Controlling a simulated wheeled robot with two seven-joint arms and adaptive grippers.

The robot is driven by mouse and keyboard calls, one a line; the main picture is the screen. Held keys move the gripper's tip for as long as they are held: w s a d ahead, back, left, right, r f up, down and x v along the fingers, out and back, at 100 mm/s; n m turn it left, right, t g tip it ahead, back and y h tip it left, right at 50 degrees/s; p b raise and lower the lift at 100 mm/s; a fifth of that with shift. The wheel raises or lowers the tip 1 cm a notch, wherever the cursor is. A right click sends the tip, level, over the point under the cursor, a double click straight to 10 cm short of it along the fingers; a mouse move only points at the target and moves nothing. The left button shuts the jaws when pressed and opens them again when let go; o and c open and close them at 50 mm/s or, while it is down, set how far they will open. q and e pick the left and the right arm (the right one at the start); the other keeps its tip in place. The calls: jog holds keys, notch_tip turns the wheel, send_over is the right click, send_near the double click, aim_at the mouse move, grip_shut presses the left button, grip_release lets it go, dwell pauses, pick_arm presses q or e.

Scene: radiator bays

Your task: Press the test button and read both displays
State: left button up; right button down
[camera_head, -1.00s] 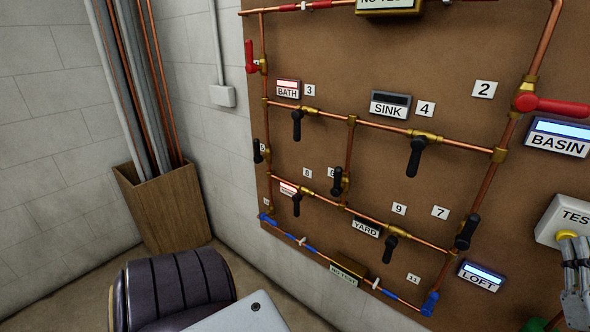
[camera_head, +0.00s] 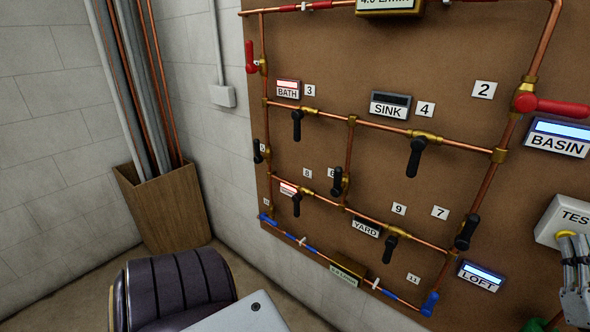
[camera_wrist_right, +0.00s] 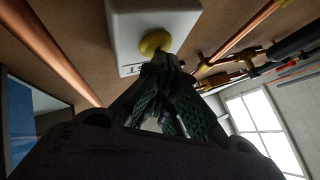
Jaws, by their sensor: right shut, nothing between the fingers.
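The white test box (camera_head: 560,213), its label cut to "TES", is at the right edge of the head view. Its yellow button (camera_head: 566,234) is partly hidden by my right gripper (camera_head: 570,243). In the wrist view, the shut, empty fingertips (camera_wrist_right: 160,62) meet the yellow button (camera_wrist_right: 155,42) under the white box (camera_wrist_right: 140,20). The top display (camera_head: 388,4) is cut by the frame edge and seems to read "4.0 L/min". The bottom display (camera_head: 345,278) shows small text, perhaps also "4.0 L/min", too blurred to be sure. My left gripper is not in view.
Copper pipes with black-handled valves, a red lever (camera_head: 553,106) and a blue valve (camera_head: 430,303) cover the brown board (camera_head: 300,45). The BASIN (camera_head: 557,138) and LOFT (camera_head: 481,276) signs are lit blue-white. A wooden bin (camera_head: 165,212) of pipes stands left.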

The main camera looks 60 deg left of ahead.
jog(key=shift+s+d+p, duration=0.1)
jog(key=shift+s+p, duration=0.2)
jog(key=s+d+p, duration=0.2)
jog(key=s+p, duration=0.1)
jog(key=s, duration=0.2)
jog(key=shift+s, duration=0.4)
dwell(0.7)
dwell(0.8)
